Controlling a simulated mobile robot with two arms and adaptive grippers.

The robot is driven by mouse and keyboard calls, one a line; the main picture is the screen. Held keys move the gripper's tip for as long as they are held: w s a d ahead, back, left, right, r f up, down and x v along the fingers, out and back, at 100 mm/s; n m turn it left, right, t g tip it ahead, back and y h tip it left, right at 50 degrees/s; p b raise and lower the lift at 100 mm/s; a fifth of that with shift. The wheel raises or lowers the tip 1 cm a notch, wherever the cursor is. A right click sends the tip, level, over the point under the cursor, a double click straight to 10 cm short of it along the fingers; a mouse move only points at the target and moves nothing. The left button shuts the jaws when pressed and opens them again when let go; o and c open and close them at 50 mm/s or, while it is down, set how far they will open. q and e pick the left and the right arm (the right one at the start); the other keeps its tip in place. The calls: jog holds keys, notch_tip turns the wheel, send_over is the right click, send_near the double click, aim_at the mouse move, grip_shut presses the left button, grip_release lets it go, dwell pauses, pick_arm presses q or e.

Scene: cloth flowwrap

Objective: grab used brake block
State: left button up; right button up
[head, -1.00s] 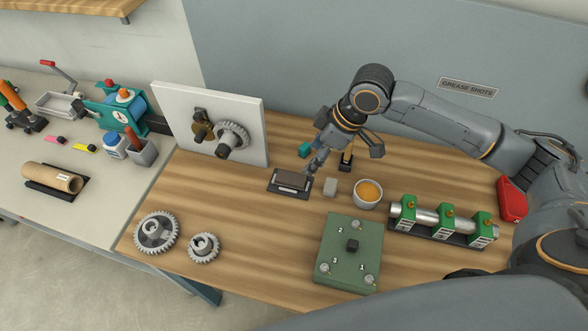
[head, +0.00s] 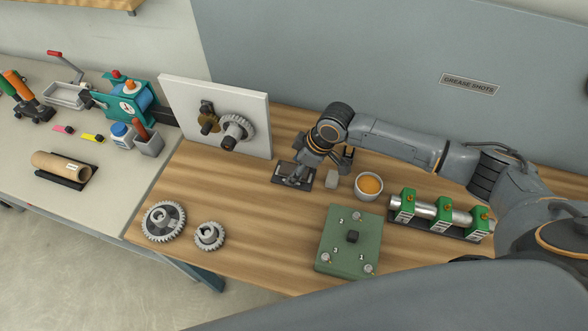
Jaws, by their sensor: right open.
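A brown block (head: 286,172) lies in a small dark tray (head: 276,179) in the middle of the wooden bench. It may be the used brake block; I see no label on it. My right gripper (head: 296,181) is open and points down at the tray. Its fingers are over or around the block and hide much of it; I cannot tell whether they touch it. A small grey block (head: 332,179) stands just right of the tray. My left gripper is not in view.
A bowl of orange-brown stuff (head: 369,186) stands right of the grey block. A green numbered plate (head: 349,242) lies in front. A white panel with gears (head: 216,115) stands behind left. Two loose gears (head: 164,222) lie front left. Green clamps hold a metal rod (head: 430,215) at right.

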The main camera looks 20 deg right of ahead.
grip_shut()
dwell(0.3)
